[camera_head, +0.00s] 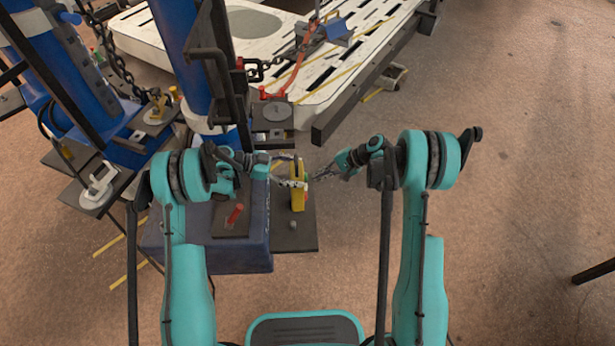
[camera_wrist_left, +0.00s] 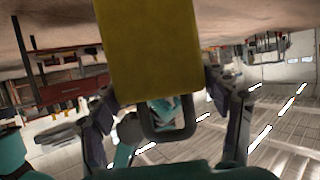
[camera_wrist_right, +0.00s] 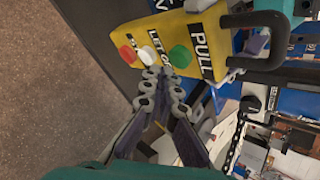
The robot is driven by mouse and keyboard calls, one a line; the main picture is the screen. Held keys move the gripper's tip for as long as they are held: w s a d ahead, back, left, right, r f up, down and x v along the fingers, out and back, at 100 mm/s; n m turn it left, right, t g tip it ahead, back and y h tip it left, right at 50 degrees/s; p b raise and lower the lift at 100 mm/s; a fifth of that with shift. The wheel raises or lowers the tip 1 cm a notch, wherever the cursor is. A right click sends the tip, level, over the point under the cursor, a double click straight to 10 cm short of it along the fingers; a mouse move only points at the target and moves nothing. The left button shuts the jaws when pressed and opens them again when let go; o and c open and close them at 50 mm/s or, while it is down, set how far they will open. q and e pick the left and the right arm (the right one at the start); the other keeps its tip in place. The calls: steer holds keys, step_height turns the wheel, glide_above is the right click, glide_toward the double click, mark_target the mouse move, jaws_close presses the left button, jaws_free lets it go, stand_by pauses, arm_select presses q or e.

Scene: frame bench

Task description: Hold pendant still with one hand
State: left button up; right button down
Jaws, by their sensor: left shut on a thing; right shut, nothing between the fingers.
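The yellow pendant (camera_head: 298,196) is a box hanging at the centre, between my two arms, in the head view. My left gripper (camera_head: 292,172) is shut on it. In the left wrist view the yellow pendant (camera_wrist_left: 155,50) lies between the fingers, with a dark handle loop (camera_wrist_left: 168,120) below it. My right gripper (camera_head: 312,178) is shut and empty. In the right wrist view its fingertips (camera_wrist_right: 160,80) are by the pendant's button face (camera_wrist_right: 205,42), near the white button (camera_wrist_right: 148,56); contact cannot be told. Red (camera_wrist_right: 127,54) and green (camera_wrist_right: 180,56) buttons flank it.
A blue bench block (camera_head: 255,235) with a dark plate and a red handle (camera_head: 235,213) stands below the left gripper. Blue columns (camera_head: 183,60) with chains rise at left. A pale slotted frame (camera_head: 330,75) lies behind.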

steer(key=d, duration=0.5)
steer(key=shift+w, duration=0.1)
stand_by(1.2)
arm_select(q)
steer(key=o, duration=1.7)
